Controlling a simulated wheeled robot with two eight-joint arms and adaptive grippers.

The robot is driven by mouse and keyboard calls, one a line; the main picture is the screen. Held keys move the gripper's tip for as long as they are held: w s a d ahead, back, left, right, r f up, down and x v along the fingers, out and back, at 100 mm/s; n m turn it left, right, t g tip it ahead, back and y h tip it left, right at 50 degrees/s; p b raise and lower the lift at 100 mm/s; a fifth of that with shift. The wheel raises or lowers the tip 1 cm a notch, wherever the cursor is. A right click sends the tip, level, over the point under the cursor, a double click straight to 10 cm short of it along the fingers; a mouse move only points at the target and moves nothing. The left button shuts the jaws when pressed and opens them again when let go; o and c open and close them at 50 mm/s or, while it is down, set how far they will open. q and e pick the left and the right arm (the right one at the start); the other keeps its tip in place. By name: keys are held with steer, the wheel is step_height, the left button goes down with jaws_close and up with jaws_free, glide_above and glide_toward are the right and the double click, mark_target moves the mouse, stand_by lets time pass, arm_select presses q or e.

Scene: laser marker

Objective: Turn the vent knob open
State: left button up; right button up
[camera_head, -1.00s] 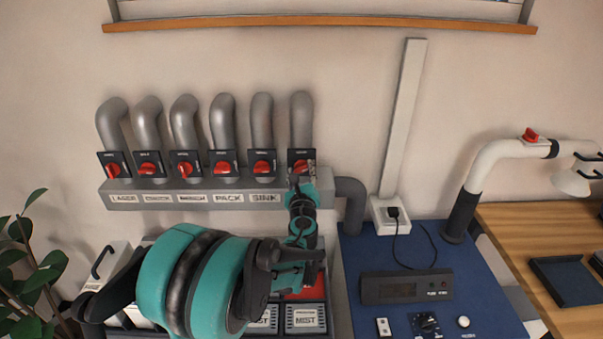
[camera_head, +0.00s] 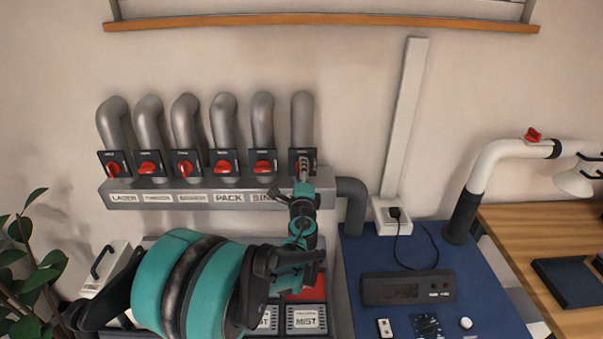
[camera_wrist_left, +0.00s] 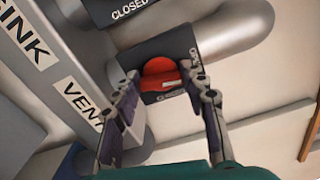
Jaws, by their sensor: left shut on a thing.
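The red vent knob (camera_wrist_left: 158,66) sits on a dark square plate at the right end of a row of similar knobs. In the wrist view it lies between the fingertips of my left gripper (camera_wrist_left: 162,80). That gripper is shut on the knob, one finger on each side. In the head view the left gripper (camera_head: 303,172) covers most of the knob, with only the dark vent plate (camera_head: 293,156) showing around it. The VENT label (camera_wrist_left: 84,105) shows in the wrist view; the gripper hides it in the head view. My right gripper is out of view.
Several other red knobs, including the sink knob (camera_head: 263,166), sit on grey pipes to the left, above a grey labelled manifold (camera_head: 160,197). A blue bench (camera_head: 365,262) with a control panel is at lower right. A plant (camera_head: 30,265) is at lower left.

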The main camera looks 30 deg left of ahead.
arm_select(q)
steer(key=shift+n, duration=1)
steer(key=o, duration=1.2)
steer(key=shift+f, duration=0.1)
steer(key=shift+c, duration=0.2)
steer(key=v, duration=1.2)
steer(key=shift+a, duration=0.1)
